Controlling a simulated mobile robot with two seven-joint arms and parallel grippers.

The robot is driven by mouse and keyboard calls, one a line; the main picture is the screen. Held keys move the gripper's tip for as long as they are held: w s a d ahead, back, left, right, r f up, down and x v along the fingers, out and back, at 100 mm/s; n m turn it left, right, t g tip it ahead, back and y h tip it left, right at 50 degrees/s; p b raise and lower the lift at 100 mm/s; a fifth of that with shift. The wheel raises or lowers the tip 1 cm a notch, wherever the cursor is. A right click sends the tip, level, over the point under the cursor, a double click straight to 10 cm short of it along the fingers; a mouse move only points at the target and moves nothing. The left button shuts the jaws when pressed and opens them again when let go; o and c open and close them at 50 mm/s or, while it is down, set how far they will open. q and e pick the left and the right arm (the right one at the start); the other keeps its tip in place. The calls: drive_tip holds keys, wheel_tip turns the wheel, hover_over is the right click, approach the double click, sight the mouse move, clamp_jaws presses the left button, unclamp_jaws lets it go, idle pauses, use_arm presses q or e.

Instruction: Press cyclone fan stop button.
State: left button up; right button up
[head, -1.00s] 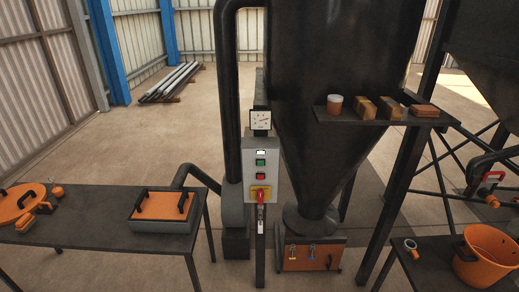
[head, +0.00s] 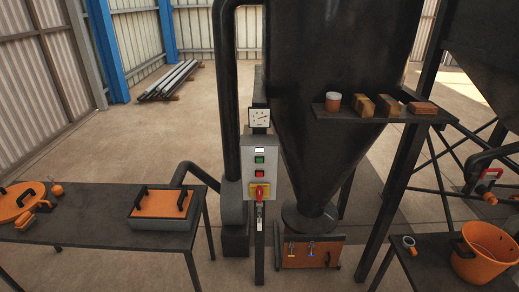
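A grey control box (head: 272,180) is mounted on a dark post in front of the black cyclone (head: 345,70). On its face are a white label or display at the top, a green button (head: 259,160) below it, and a red button (head: 259,174) under the green one. Lower down is a red switch handle on a yellow plate (head: 267,188), with a small tag hanging beneath. A round-dial gauge in a white square (head: 259,117) sits above the box. Neither of my grippers shows in the head view.
A dark table (head: 90,240) at the left holds an orange-lidded box (head: 160,209) and orange parts. A table (head: 425,275) at the right holds an orange bucket (head: 484,252). A shelf (head: 350,116) with small items juts out right of the box. Floor before the post looks clear.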

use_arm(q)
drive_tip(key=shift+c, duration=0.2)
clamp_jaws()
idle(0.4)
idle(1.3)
